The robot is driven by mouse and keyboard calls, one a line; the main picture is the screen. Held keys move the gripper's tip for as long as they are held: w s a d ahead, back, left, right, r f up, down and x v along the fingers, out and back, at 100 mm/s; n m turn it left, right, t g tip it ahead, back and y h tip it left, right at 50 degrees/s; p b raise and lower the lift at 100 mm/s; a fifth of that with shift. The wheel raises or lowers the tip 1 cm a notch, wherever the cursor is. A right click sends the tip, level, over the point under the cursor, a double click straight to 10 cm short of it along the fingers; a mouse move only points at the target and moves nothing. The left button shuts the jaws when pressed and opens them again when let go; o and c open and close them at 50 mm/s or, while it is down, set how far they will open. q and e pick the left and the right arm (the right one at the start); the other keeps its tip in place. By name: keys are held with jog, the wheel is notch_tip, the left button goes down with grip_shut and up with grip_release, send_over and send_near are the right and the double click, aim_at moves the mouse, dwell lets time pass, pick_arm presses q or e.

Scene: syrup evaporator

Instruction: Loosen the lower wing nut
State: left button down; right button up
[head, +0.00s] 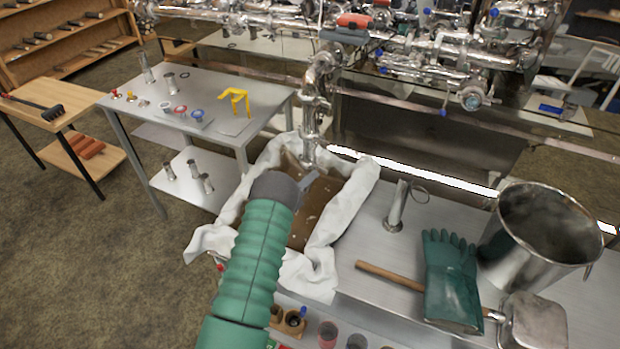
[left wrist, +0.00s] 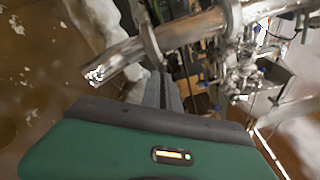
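My left gripper (head: 309,180) reaches in over the cloth-lined pan, just below the vertical steel outlet pipe (head: 313,105). In the left wrist view its two grey fingers (left wrist: 164,85) lie close together with no clear gap and nothing visible between them. A steel pipe with an open end (left wrist: 112,62) runs just beyond the fingertips. A clamp ring (left wrist: 150,40) goes around this pipe close to the tips; I cannot tell whether they touch. The lower wing nut cannot be made out in either view. My right gripper is not in view.
The pan with white cloth (head: 345,210) holds brown liquid under my arm. A steel pot (head: 540,235), green gloves (head: 452,285) and a wooden-handled scoop (head: 535,322) lie to the right. A side table (head: 225,90) with small fittings and a yellow part stands left.

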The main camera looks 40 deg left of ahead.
pick_arm(q)
jog(key=n, duration=0.7)
jog(key=n+b, duration=0.1)
jog(key=n, duration=1.4)
jog(key=shift+s+a+f+b, duration=0.1)
jog(key=shift+s+a+b, duration=0.05)
jog(key=shift+s+b, duration=0.15)
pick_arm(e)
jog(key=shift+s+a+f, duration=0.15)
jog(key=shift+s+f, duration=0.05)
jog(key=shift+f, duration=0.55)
pick_arm(q)
jog(key=shift+f, duration=0.1)
jog(key=c, duration=1.7)
grip_release()
jog(key=shift+w, duration=0.15)
jog(key=shift+c, duration=0.2)
jog(key=shift+o, duration=0.6)
jog(key=shift+w+a, duration=0.1)
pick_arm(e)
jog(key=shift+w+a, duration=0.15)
